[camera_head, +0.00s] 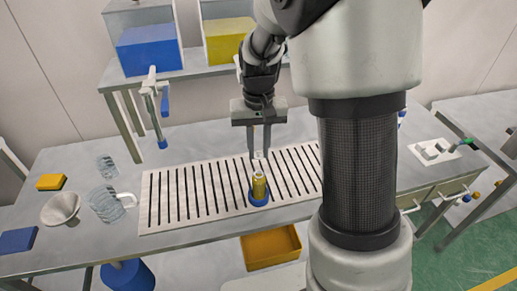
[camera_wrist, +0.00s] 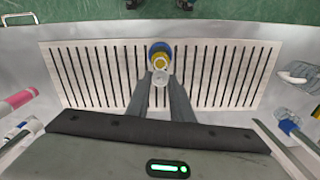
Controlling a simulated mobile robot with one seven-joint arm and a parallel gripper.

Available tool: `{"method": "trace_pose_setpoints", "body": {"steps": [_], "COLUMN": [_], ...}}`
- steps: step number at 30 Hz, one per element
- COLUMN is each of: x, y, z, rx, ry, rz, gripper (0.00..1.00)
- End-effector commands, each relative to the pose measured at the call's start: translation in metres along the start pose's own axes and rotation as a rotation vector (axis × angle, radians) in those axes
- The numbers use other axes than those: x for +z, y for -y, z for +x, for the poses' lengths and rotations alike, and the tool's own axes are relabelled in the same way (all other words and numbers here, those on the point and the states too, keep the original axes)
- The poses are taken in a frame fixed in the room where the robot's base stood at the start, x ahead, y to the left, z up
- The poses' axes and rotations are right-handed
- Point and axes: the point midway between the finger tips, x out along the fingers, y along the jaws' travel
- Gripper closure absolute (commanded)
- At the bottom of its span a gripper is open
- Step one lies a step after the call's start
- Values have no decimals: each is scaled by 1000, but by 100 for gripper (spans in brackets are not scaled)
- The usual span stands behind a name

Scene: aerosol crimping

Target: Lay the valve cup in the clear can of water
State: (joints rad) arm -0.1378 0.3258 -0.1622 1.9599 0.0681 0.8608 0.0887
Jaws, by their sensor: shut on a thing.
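My gripper (camera_head: 259,154) points straight down over the slotted white rack, with its fingers close together on a small pale valve cup (camera_head: 259,163). In the wrist view the cup (camera_wrist: 160,78) shows as a light disc between the fingertips (camera_wrist: 160,73). A small yellow-looking can (camera_head: 259,188) stands upright in a blue round holder (camera_head: 258,201) on the rack, just below the cup. The can (camera_wrist: 160,60) also shows in the wrist view, just beyond the fingertips. I cannot tell how large the gap between cup and can is. No can clearly holding colourless water is distinguishable.
The slotted rack (camera_head: 155,215) is otherwise clear. At left are a clear jug (camera_head: 105,205), a clear glass (camera_head: 106,166), a funnel (camera_head: 62,208) and a yellow block (camera_head: 51,182). Blue and yellow tanks (camera_head: 150,50) stand on the back shelf. A white fixture (camera_head: 434,151) lies right.

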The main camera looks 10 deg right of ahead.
Motion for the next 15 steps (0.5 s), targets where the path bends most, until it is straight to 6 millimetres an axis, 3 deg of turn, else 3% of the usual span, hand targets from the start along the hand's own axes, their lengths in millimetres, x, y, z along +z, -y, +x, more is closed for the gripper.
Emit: {"method": "trace_pose_setpoints", "body": {"steps": [15], "x": [0], "y": [0], "z": [38], "rx": [0], "ry": [1], "rz": [0], "gripper": [100]}}
